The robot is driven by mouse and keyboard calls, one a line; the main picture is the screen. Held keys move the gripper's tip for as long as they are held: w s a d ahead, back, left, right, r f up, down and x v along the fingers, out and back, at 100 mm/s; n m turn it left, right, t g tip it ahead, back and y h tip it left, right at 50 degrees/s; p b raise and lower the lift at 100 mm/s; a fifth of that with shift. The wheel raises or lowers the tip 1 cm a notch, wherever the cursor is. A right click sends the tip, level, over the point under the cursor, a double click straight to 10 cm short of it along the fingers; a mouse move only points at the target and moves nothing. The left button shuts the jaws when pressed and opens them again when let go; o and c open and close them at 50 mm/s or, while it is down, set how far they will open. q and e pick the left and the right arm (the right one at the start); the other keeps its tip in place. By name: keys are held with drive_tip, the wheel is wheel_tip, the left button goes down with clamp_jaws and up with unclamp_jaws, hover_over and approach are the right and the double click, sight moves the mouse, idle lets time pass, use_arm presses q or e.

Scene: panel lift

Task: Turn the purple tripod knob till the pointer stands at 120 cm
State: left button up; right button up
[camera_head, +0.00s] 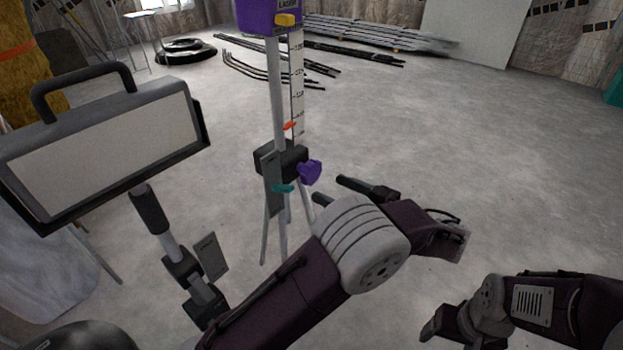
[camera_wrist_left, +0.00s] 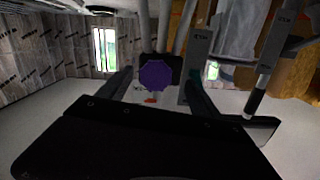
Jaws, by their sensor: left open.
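The purple tripod knob (camera_head: 310,172) sits on the right of the dark tripod clamp (camera_head: 268,160). An upright scale (camera_head: 297,75) stands behind the tripod tube, and the orange pointer (camera_head: 290,125) is low on it; its figures are too small to read surely. My left gripper (camera_head: 329,189) is open just to the right of and below the knob, apart from it. In the left wrist view the knob (camera_wrist_left: 155,75) shows beyond and between the spread fingers, with nothing held. My right gripper (camera_head: 430,330) is at the lower right, its jaws unclear.
A purple laser unit (camera_head: 268,17) tops the tripod. A teal lever (camera_head: 283,188) sits close to the knob. A big work lamp (camera_head: 105,150) on a stand is at the left. Pipes (camera_head: 380,55) lie at the back. The floor to the right is clear.

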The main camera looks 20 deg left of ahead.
sight(315, 171)
use_arm(q)
drive_tip(key=shift+n+t+y, duration=0.3)
drive_tip(key=shift+n+y, duration=0.2)
drive_tip(key=shift+n, duration=0.2)
drive_tip(key=b+x, duration=0.1)
drive_tip(key=x, duration=0.1)
drive_tip(key=r+b+x, duration=0.1)
drive_tip(key=b+x, duration=0.2)
drive_tip(key=x, duration=0.2)
drive_tip(key=shift+w+r, duration=0.15)
drive_tip(key=shift+w, duration=0.1)
drive_tip(key=shift+w+a+r, duration=0.1)
drive_tip(key=shift+a, duration=0.1)
drive_tip(key=c, duration=1.3)
drive_tip(key=m+p, duration=0.2)
drive_tip(key=m, duration=0.2)
drive_tip(key=shift+r+p, duration=0.15)
drive_tip(key=shift+p, duration=0.15)
drive_tip(key=shift+w+d+m+p, duration=0.1)
drive_tip(key=shift+w+m+p, duration=0.05)
drive_tip(key=shift+m+p, duration=1.1)
drive_tip(key=shift+f+m, duration=0.25)
drive_tip(key=shift+m, duration=0.1)
